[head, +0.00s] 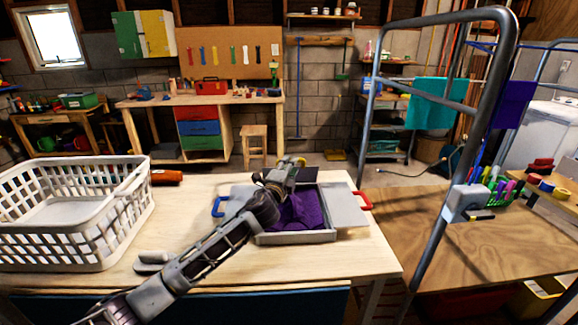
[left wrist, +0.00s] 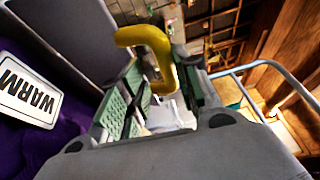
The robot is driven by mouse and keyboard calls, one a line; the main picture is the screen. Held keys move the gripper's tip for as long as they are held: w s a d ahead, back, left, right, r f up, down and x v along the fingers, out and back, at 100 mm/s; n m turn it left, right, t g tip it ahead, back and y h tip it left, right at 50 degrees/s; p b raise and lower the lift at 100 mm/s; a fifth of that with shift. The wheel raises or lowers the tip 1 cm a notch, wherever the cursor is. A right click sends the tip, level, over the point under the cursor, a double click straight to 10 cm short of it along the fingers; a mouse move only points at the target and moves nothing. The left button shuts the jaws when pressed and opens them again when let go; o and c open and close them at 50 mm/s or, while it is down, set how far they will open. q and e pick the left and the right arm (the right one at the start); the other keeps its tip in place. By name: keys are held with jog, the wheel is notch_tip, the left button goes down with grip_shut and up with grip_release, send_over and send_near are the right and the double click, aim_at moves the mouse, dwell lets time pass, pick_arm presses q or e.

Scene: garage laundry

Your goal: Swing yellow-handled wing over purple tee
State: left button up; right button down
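A grey folding board (head: 297,238) lies on the wooden table with the purple tee (head: 300,210) in its middle. The side wings lie flat, with a blue handle (head: 219,206) at left and a red handle (head: 365,201) at right. My left gripper (head: 293,163) is at the board's far side, around the yellow handle (head: 301,161). In the left wrist view the yellow handle (left wrist: 150,45) passes between the green-padded fingers, which look shut on it. The grey wing (left wrist: 75,30) stands beside them, looking tilted up. My arm covers part of the tee. My right gripper is not in view.
A white laundry basket (head: 75,237) stands on the table at left, with an orange-red cylinder (head: 167,177) behind it. A metal rail frame (head: 437,165) stands at right. A white WARM label (left wrist: 27,92) lies against the purple cloth in the left wrist view.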

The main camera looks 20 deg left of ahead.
pick_arm(q)
jog(key=shift+w+f, duration=0.15)
jog(key=shift+f, duration=0.4)
jog(key=s, duration=1.2)
jog(key=shift+d, duration=0.35)
dwell(0.3)
jog(key=shift+r, duration=0.1)
dwell(0.5)
